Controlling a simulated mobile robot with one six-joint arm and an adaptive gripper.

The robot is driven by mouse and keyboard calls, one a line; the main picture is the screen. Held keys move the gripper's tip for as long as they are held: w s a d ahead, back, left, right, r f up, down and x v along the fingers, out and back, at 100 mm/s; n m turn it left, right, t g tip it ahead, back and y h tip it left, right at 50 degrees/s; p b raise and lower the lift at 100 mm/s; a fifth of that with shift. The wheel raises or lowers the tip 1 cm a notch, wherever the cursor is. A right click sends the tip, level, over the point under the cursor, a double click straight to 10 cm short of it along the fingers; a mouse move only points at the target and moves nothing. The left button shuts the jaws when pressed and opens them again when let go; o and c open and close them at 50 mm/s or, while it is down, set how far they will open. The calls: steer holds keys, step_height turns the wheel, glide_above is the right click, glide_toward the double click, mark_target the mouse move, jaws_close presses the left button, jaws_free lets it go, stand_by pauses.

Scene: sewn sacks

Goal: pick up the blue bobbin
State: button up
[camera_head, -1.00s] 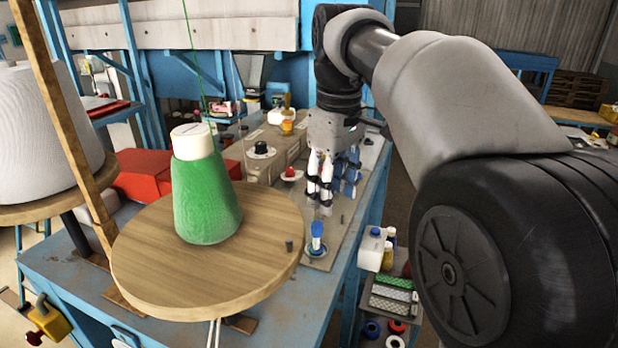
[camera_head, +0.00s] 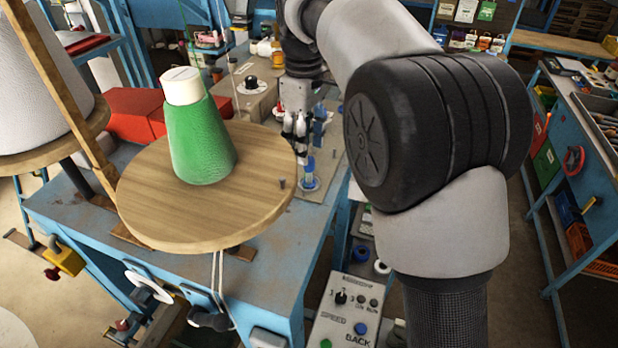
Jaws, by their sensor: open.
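The blue bobbin (camera_head: 308,172) stands upright on a small round base near the right edge of the blue table, just right of the round wooden disc. My gripper (camera_head: 301,146) points down with its white and black fingers open. It is close to the bobbin, just above and slightly left of its top in the picture. I cannot tell whether a finger touches it. Nothing shows between the fingers.
A green thread cone (camera_head: 200,140) stands on the wooden disc (camera_head: 160,222), close left of my gripper. A red box (camera_head: 135,115) lies behind. Blue and white rolls sit below the table's right side. A control panel (camera_head: 345,312) is at the front.

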mark_target(310, 159)
steer(key=f, duration=0.2)
steer(key=d+f, duration=0.1)
steer(key=f, duration=0.2)
steer(key=shift+w+f, duration=0.15)
steer(key=shift+f, duration=0.6)
steer(key=shift+c, duration=0.6)
jaws_close()
